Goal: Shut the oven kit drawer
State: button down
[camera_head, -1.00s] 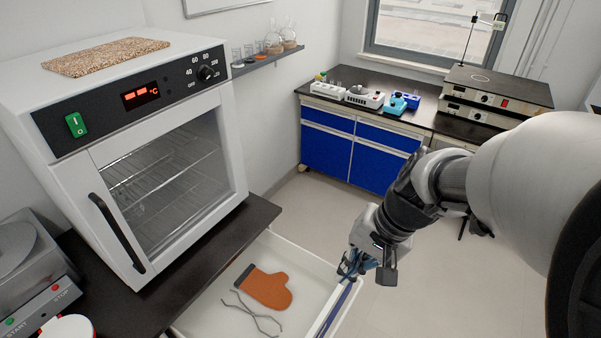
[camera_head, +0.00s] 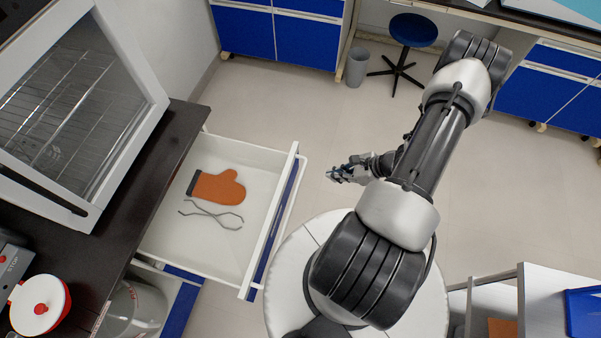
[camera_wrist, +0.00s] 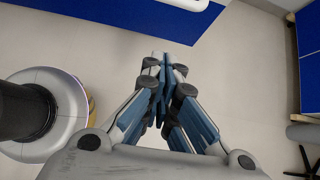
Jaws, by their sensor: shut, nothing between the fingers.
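The oven kit drawer (camera_head: 240,263) is pulled out from under the dark counter, with a white tray body and a blue front panel (camera_head: 276,228). An orange oven mitt (camera_head: 218,187) and grey tongs (camera_head: 212,214) lie inside it. My gripper (camera_head: 332,174) is shut and empty, to the right of the drawer front and apart from it in the head view. In the wrist view the closed fingertips (camera_wrist: 162,58) point toward a blue panel (camera_wrist: 120,20) with a white handle at the top, which looks like the drawer front.
The oven (camera_head: 95,90) stands on the dark counter (camera_head: 150,190) above the drawer. Another compartment (camera_head: 180,295) below and nearer is open, with a glass vessel inside. A stool (camera_head: 413,30) and bin (camera_head: 355,68) stand at the back. Floor between is clear.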

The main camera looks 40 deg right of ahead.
jog(key=f, duration=0.1)
jog(key=b, duration=0.3)
send_near(292, 180)
jog(key=shift+d+f+x, duration=0.15)
jog(key=shift+x, duration=1.15)
jog(key=shift+d+f+x, duration=0.1)
jog(key=shift+d+x, duration=0.1)
jog(key=shift+x, duration=1.1)
